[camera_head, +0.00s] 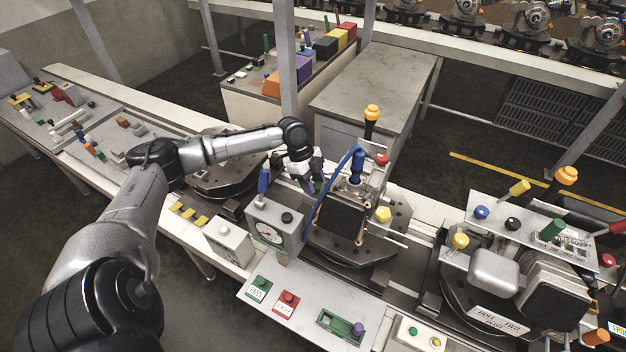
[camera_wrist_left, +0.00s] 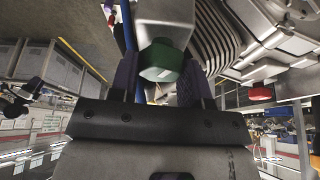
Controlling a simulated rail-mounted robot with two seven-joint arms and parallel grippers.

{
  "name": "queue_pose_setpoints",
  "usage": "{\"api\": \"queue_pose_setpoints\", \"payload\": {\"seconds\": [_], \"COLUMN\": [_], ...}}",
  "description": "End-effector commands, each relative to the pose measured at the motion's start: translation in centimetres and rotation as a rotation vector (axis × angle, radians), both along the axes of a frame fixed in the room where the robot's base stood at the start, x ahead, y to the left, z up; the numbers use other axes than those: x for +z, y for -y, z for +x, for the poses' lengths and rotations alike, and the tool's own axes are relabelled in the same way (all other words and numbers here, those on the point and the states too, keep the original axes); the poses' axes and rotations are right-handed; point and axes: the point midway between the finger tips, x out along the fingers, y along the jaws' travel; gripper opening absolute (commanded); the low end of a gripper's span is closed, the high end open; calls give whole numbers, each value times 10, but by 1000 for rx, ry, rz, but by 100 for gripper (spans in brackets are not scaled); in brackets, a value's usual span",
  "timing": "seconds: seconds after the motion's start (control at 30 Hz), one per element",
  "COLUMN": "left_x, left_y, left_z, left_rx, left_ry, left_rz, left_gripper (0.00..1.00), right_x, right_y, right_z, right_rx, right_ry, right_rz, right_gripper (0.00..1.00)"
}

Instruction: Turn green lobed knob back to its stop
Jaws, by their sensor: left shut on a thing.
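In the left wrist view a green lobed knob (camera_wrist_left: 163,62) sits under a pale block, between the two purple-tipped fingers of my left gripper (camera_wrist_left: 158,80). The gripper is shut on this knob; the far contact is partly hidden. In the head view my left gripper (camera_head: 311,185) reaches the left side of the middle fixture (camera_head: 343,217), beside a blue hose. The knob it holds cannot be made out there. My right gripper is in neither view.
A blue hose (camera_head: 325,195) arches close to the gripper. A gauge box (camera_head: 275,228) with a blue handle stands in front of it. A blue knob (camera_head: 356,166), a red knob (camera_head: 382,159) and a yellow knob (camera_head: 383,214) crowd the middle fixture. Another fixture (camera_head: 493,268) stands at right.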

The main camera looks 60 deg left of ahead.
Motion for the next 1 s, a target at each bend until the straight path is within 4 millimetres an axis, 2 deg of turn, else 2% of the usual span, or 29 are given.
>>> {"api": "queue_pose_setpoints", "payload": {"seconds": [0.03, 0.1, 0.3, 0.5, 0.77, 0.8, 1.0], "left_x": [7, 8, 5, 2, 1, 1, 1], "left_y": [0, 1, 1, 1, 1, 1, 1], "left_z": [-1, -1, -1, -1, -1, -1, -1], "left_rx": [40, 108, 271, 337, 340, 340, 339], "left_ry": [-4, -4, -2, 0, 1, 1, 1], "left_rz": [-1, -1, -1, -1, -2, -2, -1], "left_gripper": [19, 19, 19, 20, 20, 44, 63], "right_x": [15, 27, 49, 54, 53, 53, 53], "right_y": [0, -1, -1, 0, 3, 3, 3], "right_z": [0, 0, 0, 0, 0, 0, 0], "right_rx": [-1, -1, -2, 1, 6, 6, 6], "right_ry": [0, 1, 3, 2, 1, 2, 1], "right_rz": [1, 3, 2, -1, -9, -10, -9], "right_gripper": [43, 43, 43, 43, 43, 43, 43]}}
